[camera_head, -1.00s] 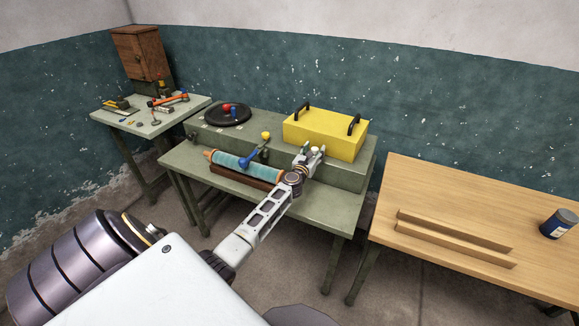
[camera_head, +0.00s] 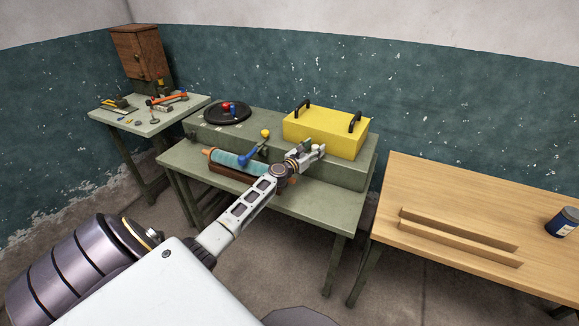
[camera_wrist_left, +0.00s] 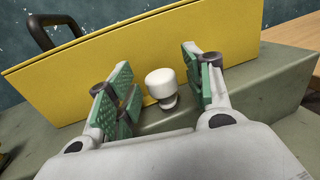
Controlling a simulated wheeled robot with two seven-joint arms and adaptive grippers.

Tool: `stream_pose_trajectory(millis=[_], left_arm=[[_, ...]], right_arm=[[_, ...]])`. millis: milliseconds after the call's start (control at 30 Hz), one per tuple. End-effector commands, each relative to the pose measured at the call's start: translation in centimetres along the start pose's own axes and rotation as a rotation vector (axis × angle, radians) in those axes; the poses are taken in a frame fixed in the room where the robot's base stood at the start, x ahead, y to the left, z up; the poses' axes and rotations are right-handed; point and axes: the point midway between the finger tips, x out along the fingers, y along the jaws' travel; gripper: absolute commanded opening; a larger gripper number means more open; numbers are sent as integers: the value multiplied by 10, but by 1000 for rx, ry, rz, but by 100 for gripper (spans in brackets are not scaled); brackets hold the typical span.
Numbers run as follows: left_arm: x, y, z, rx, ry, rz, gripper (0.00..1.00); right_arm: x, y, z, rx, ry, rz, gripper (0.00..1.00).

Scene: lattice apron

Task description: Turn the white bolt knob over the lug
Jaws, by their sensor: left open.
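The white bolt knob (camera_wrist_left: 161,83) shows in the left wrist view as a rounded white cap on a short stem, standing in front of the yellow box. My left gripper (camera_wrist_left: 157,74) is open, with its green-padded fingers on either side of the knob and a visible gap on each side. In the head view the left gripper (camera_head: 311,149) is over the bench's raised back shelf, just in front of the yellow box. The knob cannot be told apart from the fingers there. I cannot make out the lug. My right gripper is not in view.
The yellow box (camera_head: 324,133) with black handles stands close behind the gripper. A black round plate (camera_head: 228,113) sits further left. A wooden table (camera_head: 470,200) stands to the right.

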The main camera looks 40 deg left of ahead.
Motion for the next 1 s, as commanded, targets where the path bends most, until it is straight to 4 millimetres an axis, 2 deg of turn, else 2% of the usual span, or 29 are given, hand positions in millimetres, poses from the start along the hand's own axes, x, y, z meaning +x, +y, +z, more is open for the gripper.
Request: stream_pose_trajectory(millis=[367, 1000], left_arm=[[0, 2, -1, 2, -1, -102, 51], [-48, 6, 0, 1, 0, -98, 51]], right_arm=[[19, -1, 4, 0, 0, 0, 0], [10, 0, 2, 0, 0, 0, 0]])
